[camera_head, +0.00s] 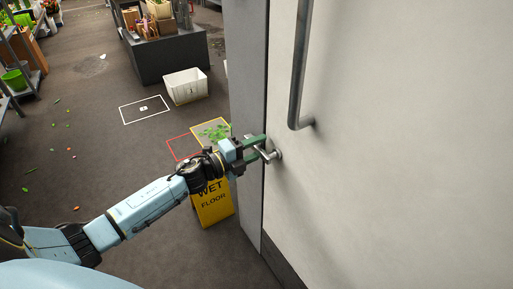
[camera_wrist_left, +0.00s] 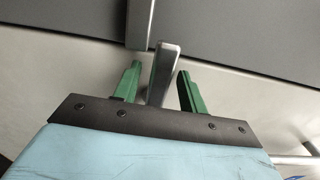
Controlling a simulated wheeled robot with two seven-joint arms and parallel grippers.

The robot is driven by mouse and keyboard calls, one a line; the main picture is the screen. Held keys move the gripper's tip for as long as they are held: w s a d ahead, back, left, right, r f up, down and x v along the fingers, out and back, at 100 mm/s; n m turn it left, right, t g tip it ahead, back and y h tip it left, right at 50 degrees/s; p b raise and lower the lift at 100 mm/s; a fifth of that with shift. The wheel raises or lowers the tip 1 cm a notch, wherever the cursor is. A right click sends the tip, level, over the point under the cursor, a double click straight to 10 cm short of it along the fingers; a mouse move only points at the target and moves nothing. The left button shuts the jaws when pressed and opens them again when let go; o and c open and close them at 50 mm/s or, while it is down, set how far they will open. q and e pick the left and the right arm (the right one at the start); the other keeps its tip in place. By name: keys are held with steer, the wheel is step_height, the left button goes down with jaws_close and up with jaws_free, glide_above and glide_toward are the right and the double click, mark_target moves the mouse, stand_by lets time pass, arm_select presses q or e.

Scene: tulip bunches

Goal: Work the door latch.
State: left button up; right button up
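The pale door (camera_head: 400,170) fills the right of the head view. Its metal latch lever (camera_head: 268,155) sticks out near the door's left edge. My left gripper (camera_head: 257,148) is at the lever, its green fingers reaching toward the door. In the left wrist view the lever (camera_wrist_left: 162,72) stands between the two fingers (camera_wrist_left: 158,86), with a gap on each side, so the gripper is open around it. Whether the lever is turned is hard to tell. My right gripper is not in view.
A vertical grey pull handle (camera_head: 298,70) is on the door above the latch. A grey frame (camera_head: 247,80) borders the door. A yellow wet-floor sign (camera_head: 213,205) stands below my left wrist. A white bin (camera_head: 186,86) and a dark counter (camera_head: 165,58) stand farther back.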

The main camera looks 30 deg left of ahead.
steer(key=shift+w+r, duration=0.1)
arm_select(q)
steer(key=shift+s+a, duration=0.1)
steer(key=shift+s, duration=0.15)
steer(key=p+v, duration=0.2)
steer(key=v, duration=1)
steer(key=shift+s+a, duration=0.2)
steer(key=shift+s, duration=0.15)
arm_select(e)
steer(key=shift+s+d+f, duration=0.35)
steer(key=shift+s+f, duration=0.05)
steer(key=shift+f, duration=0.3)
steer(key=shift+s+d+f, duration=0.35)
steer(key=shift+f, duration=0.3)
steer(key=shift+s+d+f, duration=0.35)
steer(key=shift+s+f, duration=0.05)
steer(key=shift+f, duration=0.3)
arm_select(q)
steer(key=shift+r, duration=0.15)
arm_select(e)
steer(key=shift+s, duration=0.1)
